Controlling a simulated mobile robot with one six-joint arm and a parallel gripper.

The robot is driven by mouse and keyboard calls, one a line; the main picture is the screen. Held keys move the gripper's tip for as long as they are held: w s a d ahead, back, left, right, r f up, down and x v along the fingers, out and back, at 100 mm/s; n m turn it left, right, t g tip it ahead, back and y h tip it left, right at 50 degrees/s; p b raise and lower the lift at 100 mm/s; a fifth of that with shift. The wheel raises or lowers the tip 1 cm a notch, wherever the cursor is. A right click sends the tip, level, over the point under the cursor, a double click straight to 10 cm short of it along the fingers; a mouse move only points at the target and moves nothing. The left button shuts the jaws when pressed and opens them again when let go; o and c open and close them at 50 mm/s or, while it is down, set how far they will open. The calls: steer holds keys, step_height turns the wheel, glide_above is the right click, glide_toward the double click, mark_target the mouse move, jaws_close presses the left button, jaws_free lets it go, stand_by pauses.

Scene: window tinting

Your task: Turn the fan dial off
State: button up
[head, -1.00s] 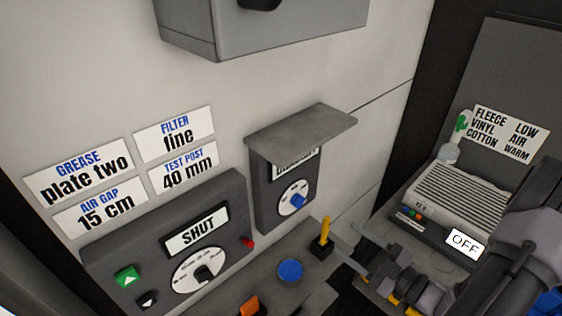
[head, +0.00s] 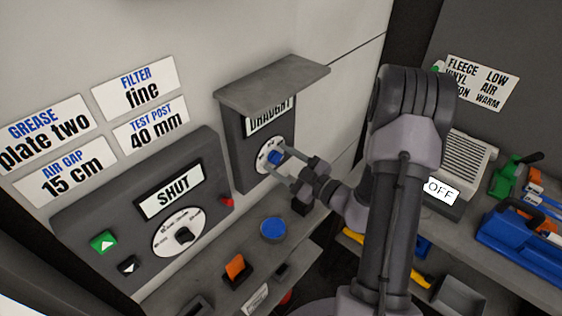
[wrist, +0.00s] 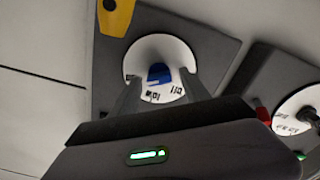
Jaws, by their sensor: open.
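The fan dial is a blue knob (head: 274,157) on a round white face, on a dark panel (head: 243,150) with a label reading DRAUGHT. My gripper (head: 277,160) reaches it from the right, with its two fingers open on either side of the knob. The wrist view shows the blue knob (wrist: 159,73) between the two open fingertips (wrist: 161,86), with a gap visible on both sides. Part of the printed scale shows there, upside down, but which mark the knob points at is unclear.
A grey hood (head: 275,82) juts out above the dial. A control box (head: 150,215) with a SHUT display and a second dial (head: 180,235) is at left. A shelf with a blue button (head: 273,229) and an orange switch (head: 235,266) lies below. A yellow part (wrist: 117,15) shows near the dial.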

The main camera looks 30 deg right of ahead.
jaws_close()
